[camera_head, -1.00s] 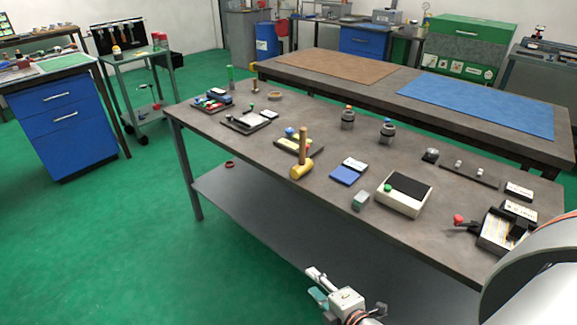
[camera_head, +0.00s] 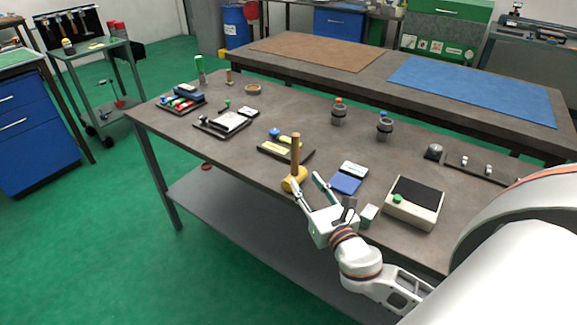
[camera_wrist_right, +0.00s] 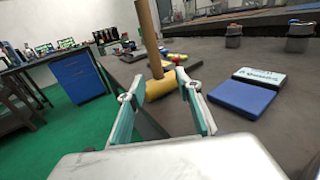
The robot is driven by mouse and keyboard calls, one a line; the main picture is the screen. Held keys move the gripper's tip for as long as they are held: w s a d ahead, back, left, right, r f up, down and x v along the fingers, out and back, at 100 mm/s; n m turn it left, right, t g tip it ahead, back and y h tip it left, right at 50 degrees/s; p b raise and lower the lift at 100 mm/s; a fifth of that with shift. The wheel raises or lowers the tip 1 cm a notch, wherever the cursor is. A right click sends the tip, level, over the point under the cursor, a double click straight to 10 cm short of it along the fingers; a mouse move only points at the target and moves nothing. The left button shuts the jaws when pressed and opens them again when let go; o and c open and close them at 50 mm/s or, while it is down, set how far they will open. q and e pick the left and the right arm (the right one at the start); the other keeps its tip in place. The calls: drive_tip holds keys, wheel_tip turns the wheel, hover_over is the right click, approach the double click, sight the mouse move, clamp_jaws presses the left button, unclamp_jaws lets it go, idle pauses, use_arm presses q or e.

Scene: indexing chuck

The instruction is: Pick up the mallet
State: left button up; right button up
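The mallet (camera_head: 295,155) stands on the grey workbench near its front edge, with its yellow head down and its wooden handle pointing up. My right gripper (camera_head: 306,182) is open beside the mallet's head, at the bench's front edge. In the right wrist view, the mallet head (camera_wrist_right: 160,86) shows beyond and between the open fingertips (camera_wrist_right: 153,88), and its handle rises out of the top of the picture. I see no clear contact. My left gripper is not in view.
A blue-and-white box (camera_head: 347,181) lies right of the mallet. A cream box with a green button (camera_head: 414,207) and a small grey-green block (camera_head: 368,215) sit further right. A dark tray with yellow pieces (camera_head: 272,150) lies just behind the mallet.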

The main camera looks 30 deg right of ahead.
sight(296, 172)
drive_tip(key=shift+w+r, duration=0.15)
drive_tip(key=shift+w, duration=0.45)
drive_tip(key=shift+w+d, duration=0.1)
drive_tip(key=shift+w, duration=0.65)
drive_tip(key=w, duration=0.3)
drive_tip(key=shift+w+d+f, duration=0.15)
drive_tip(key=shift+w+f, duration=0.05)
drive_tip(key=shift+f, duration=0.05)
drive_tip(key=shift+w+d, duration=0.15)
drive_tip(key=shift+w, duration=0.4)
clamp_jaws()
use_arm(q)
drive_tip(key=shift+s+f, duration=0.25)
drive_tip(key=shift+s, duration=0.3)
use_arm(e)
drive_tip(key=shift+r, duration=0.1)
